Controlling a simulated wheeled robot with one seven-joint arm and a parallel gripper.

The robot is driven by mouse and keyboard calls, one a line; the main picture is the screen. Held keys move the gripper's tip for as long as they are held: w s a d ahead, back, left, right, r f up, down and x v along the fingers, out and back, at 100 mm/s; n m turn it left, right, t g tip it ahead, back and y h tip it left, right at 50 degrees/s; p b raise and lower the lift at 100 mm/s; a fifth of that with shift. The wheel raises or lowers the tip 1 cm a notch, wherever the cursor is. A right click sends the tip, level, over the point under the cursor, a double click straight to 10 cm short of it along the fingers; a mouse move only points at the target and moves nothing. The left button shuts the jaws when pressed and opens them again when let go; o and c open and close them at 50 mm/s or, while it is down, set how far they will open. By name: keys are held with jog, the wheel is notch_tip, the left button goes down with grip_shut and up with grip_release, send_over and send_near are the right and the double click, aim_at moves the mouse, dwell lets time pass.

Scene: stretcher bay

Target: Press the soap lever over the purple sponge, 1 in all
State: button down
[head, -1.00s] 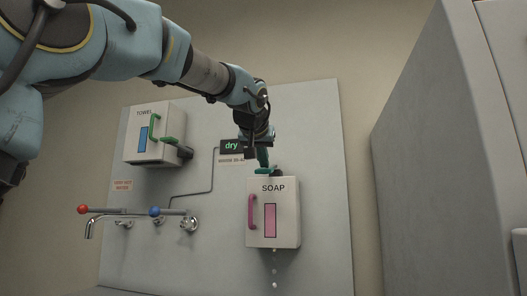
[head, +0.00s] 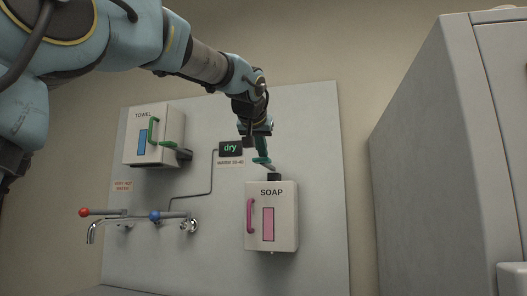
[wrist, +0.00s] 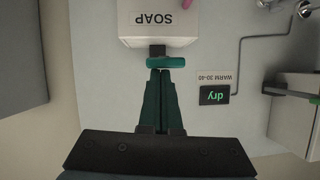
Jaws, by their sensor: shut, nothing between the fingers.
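The white soap dispenser (head: 284,225) hangs on the wall panel, with a pink window and a magenta handle. Its lever (head: 262,160) has a teal end and slopes up from a dark mount on the top. In the wrist view the lever's teal bar (wrist: 165,62) lies across the fingertips, below the upside-down SOAP box. My gripper (head: 262,154) is shut, pointing down at the lever's end. I cannot tell whether the fingertips touch it. No drops show under the dispenser. The purple sponge is not in view.
A towel box (head: 146,152) with a green handle and lever is at upper left. A tap with red (head: 84,212) and blue (head: 155,216) knobs is below it. A small sign reads "dry" (head: 231,149). A large grey cabinet (head: 425,150) stands at right.

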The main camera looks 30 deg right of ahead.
jog(key=r+b+v, duration=0.1)
jog(key=v, duration=0.9)
jog(key=shift+r+b, duration=0.25)
jog(key=shift+b, duration=0.15)
jog(key=shift+w+d, duration=0.1)
jog(key=w+a+f+n+g+y+p, duration=0.15)
jog(key=w+a+f, duration=0.3)
jog(key=f, duration=0.55)
jog(key=w+a+f+n+g+y+p, duration=0.1)
jog(key=w+a+f+y+p, duration=0.15)
jog(key=a+f, duration=0.5)
jog(key=w+a+f+n+g+y+p, duration=0.15)
jog(key=w+a+f, duration=0.25)
jog(key=f, duration=0.7)
jog(key=s+a+f+n+g+y+p, duration=0.1)
jog(key=s+a+f+g+p, duration=0.1)
jog(key=s+a+f, duration=0.5)
jog(key=s+a+f+n+g+y+p, duration=0.1)
jog(key=s+a+f+n+g, duration=0.1)
jog(key=s+a+f, duration=0.5)
jog(key=a+f, duration=0.5)
jog(key=f, duration=0.2)
jog(key=shift+s+a+n+g+p, duration=0.2)
jog(key=shift+s+n+g+p, duration=0.1)
jog(key=shift+g+p, duration=0.1)
jog(key=shift+w+y, duration=0.1)
jog(key=shift+y, duration=0.15)
